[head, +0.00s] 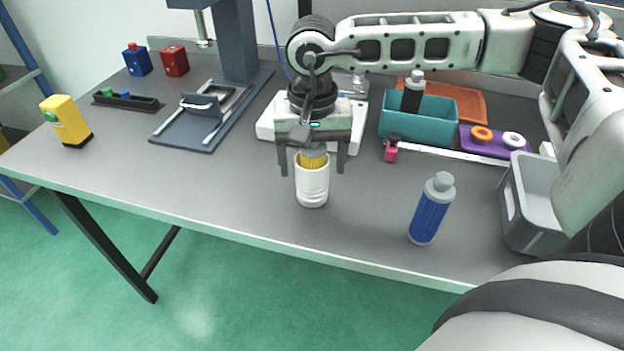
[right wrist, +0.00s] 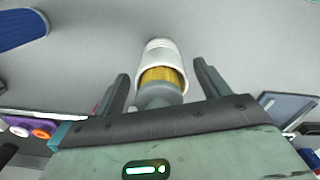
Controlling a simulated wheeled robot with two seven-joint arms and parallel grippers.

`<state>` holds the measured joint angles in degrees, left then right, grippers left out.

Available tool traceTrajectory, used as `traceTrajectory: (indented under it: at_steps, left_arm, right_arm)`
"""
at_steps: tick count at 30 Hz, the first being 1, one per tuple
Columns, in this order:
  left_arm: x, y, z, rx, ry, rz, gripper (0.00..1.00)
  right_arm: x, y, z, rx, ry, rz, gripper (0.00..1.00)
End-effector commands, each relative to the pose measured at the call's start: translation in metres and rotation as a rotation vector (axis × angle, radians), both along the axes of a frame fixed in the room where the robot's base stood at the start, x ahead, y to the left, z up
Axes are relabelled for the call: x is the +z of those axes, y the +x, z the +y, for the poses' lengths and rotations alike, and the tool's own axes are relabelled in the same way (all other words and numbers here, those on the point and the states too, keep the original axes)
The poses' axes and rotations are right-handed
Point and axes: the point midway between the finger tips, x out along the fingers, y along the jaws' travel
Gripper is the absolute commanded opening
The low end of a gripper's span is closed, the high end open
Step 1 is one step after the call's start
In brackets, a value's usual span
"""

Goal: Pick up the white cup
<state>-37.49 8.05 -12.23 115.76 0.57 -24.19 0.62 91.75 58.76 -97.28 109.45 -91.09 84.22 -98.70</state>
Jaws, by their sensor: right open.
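The white cup (head: 312,188) stands upright on the grey table near its front edge. A yellow item with a grey top (head: 313,158) sits inside the cup and sticks up above its rim. My right gripper (head: 312,172) is open above the cup, with one finger on each side of its upper part. In the right wrist view the cup (right wrist: 158,52) and the yellow item (right wrist: 162,80) lie between the two open fingers (right wrist: 160,85), with gaps on both sides. My left gripper is not in view.
A blue bottle (head: 430,212) stands to the right of the cup, and a grey bin (head: 512,200) is beyond it. A teal box (head: 440,125) with a dark bottle and a small pink bottle (head: 392,150) are behind.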

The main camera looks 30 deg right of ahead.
Motion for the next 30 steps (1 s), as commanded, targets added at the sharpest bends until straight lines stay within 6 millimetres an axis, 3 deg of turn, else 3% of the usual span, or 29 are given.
traceTrajectory:
  at_steps: [1, 6, 8, 20, 27, 30]
  left_arm:
    - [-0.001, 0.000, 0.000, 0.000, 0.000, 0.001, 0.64]
    - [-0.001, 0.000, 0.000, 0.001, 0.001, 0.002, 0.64]
    - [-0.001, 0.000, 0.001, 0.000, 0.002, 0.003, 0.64]
    - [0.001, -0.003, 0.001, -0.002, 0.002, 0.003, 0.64]
    - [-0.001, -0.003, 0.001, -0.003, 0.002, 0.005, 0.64]
    - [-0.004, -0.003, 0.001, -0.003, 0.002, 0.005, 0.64]
  right_arm:
    - [0.000, 0.000, 0.000, 0.000, 0.000, 0.000, 0.72]
    - [0.000, 0.000, 0.000, 0.000, 0.000, 0.000, 0.25]
    - [0.000, 0.000, 0.000, 0.000, 0.000, 0.000, 0.12]
    - [0.008, 0.001, 0.000, 0.000, 0.000, -0.002, 0.12]
    - [0.033, 0.001, 0.000, 0.000, 0.000, -0.004, 0.12]
    - [0.043, -0.006, 0.010, 0.005, 0.002, -0.002, 0.12]
